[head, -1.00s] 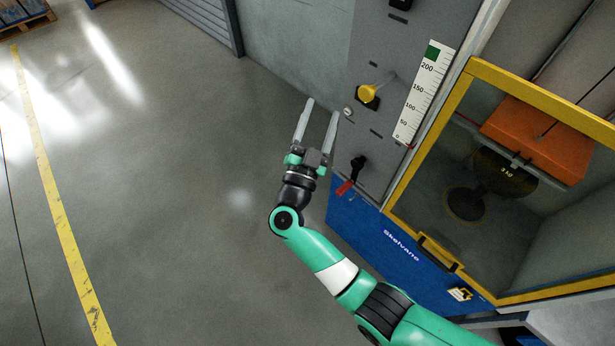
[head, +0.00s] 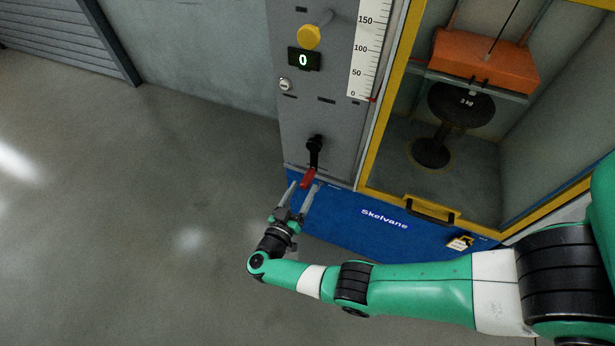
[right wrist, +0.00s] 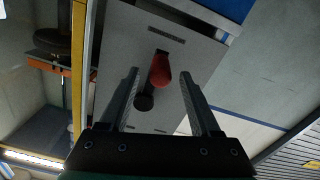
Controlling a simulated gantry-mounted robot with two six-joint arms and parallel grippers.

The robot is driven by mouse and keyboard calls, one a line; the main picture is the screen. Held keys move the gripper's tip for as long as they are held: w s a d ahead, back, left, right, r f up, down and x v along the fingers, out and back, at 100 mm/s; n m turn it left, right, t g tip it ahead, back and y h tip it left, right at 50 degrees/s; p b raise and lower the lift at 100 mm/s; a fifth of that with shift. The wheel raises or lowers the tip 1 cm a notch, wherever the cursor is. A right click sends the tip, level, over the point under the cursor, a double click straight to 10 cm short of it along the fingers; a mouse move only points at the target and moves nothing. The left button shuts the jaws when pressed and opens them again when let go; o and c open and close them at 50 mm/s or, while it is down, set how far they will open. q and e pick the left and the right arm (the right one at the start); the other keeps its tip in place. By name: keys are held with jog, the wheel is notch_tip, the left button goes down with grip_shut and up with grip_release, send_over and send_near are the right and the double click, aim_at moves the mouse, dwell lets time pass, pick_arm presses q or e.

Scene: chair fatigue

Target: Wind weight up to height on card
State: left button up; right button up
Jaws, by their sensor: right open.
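My right gripper (head: 304,190) is open and empty, its fingers just below the red handle (head: 309,177) of a black crank (head: 315,150) on the grey panel. In the right wrist view the red handle (right wrist: 161,70) shows between the open fingers, with no clear contact. The crank arm hangs downward from its hub. The height scale (head: 368,50) has a red pointer near 0, and the display (head: 304,60) reads 0. The card is hard to make out. My left gripper is not in view.
A yellow knob (head: 308,37) and a small key lock (head: 285,85) sit above the crank. A blue base (head: 345,215) runs below the panel. Open grey floor (head: 120,200) lies to the left.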

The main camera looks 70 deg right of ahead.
aim_at(308, 177)
jog(key=d, duration=0.5)
jog(key=shift+d+b, duration=0.1)
jog(key=shift+b, duration=0.25)
grip_shut()
dwell(1.0)
